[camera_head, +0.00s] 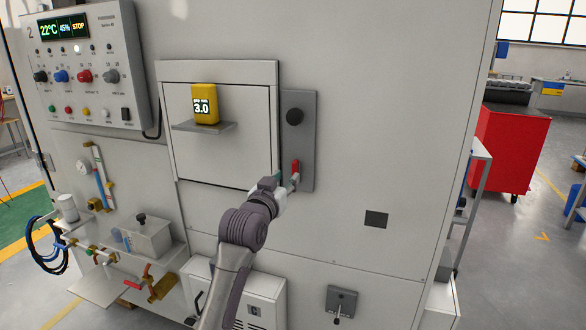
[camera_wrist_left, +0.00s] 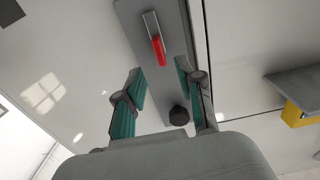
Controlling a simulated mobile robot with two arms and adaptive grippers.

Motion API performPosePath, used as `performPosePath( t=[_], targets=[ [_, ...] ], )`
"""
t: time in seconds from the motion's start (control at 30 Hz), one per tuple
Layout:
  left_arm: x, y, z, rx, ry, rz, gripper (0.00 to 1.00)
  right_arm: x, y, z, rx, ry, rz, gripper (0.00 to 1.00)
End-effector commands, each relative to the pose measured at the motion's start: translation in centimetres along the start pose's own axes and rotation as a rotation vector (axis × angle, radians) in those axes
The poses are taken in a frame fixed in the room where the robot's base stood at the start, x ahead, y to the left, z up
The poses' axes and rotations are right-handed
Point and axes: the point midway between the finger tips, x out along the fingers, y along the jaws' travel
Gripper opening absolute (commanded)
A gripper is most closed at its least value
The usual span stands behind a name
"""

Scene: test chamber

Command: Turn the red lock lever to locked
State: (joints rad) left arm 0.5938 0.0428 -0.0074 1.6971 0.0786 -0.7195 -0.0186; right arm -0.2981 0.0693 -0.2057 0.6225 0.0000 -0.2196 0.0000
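The red lock lever (camera_head: 295,167) is on a grey vertical plate (camera_head: 306,134) to the right of the chamber's door. Its red grip points up, toward a black round knob (camera_head: 294,116) higher on the plate. In the left wrist view the red lever (camera_wrist_left: 158,50) lies just beyond and between the fingertips, its grey base away from the hand. My left gripper (camera_head: 288,184) is at the lever's lower end in the head view. In the left wrist view the gripper (camera_wrist_left: 161,70) is open, with a wide empty gap; contact cannot be told. My right gripper is not in view.
The closed door (camera_head: 222,165) carries a shelf (camera_head: 204,127) with a yellow display box (camera_head: 205,104) reading 3.0. A control panel (camera_head: 88,62) is at upper left. Valves and a small bench (camera_head: 145,236) stand lower left. A red cabinet (camera_head: 510,148) is at right.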

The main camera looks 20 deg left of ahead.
Motion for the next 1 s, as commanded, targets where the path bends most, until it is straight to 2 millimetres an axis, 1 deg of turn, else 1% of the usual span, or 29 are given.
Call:
performPosePath(
  t=[0.03, 0.2, 0.4, 0.6, 0.83, 0.87, 1.0],
  targets=[
    [1.0, 0.0, -0.2, -0.001, -0.001, 0.000, 0.38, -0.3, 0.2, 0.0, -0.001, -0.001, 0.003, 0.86],
    [3.9, 0.0, -0.1, 0.001, -0.001, 0.000, 0.38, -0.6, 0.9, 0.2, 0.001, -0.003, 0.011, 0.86],
    [5.9, 0.0, 0.0, 0.001, -0.001, 0.000, 0.38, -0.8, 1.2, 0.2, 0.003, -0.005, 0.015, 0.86],
    [6.7, 0.0, 0.0, 0.001, 0.000, 0.000, 0.38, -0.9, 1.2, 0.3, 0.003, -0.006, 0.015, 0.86],
    [6.7, 0.0, 0.1, 0.001, 0.000, 0.000, 0.38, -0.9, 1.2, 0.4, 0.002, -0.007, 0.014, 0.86],
    [6.7, 0.0, 0.1, 0.001, 0.000, 0.000, 0.34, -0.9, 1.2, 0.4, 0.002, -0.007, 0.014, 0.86],
    [6.7, 0.0, 0.1, 0.001, 0.000, 0.000, 0.11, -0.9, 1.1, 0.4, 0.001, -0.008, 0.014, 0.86]
  ],
)
